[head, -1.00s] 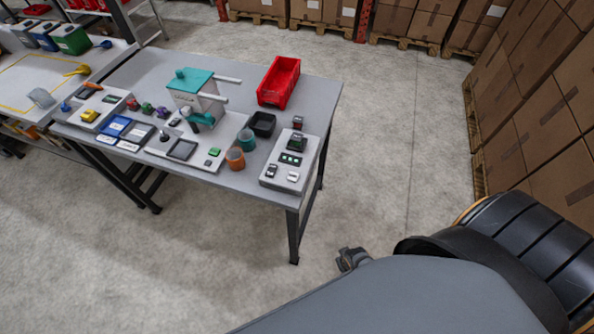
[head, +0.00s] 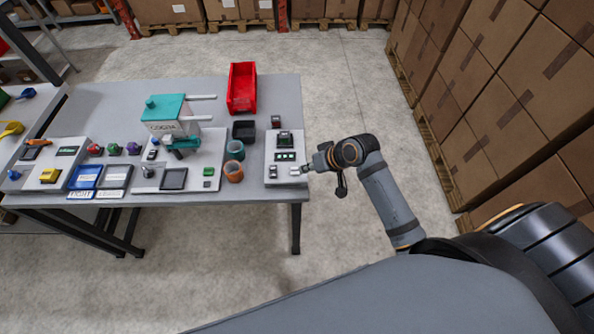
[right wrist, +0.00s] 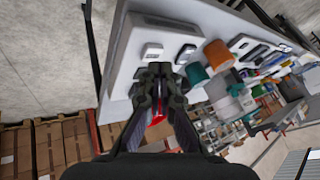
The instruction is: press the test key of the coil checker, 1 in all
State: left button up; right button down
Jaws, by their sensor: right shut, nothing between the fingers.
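The coil checker appears to be the white panel (head: 285,157) at the right end of the table. It carries a dark block (head: 285,139), a strip of green-lit windows (head: 285,156), and two small keys at its front, a left key (head: 273,172) and a right key (head: 294,169). I cannot read which is the test key. My right gripper (head: 308,168) is shut and empty at the panel's right edge, close to the right key. In the right wrist view its fingertips (right wrist: 160,72) are near the panel; contact cannot be told. My left gripper is out of view.
An orange cup (head: 233,171) and a green cup (head: 235,150) stand left of the panel. A black tray (head: 244,131) and a red bin (head: 242,88) are behind. A teal-topped dispenser (head: 170,112) stands further left. The floor right of the table is open.

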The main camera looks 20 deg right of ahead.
jog(key=w+a+r+y, duration=0.1)
jog(key=w+r+y, duration=0.1)
jog(key=w+r, duration=0.25)
jog(key=b, duration=0.7)
send_over(297, 171)
jog(key=shift+t, duration=0.4)
notch_tip(297, 171, down, 5)
notch_tip(297, 171, down, 2)
jog(key=shift+f+y+b, duration=0.1)
jog(key=shift+y+b, duration=0.2)
jog(key=shift+b, duration=0.3)
jog(key=shift+f, duration=0.1)
dwell(0.4)
jog(key=shift+f, duration=0.3)
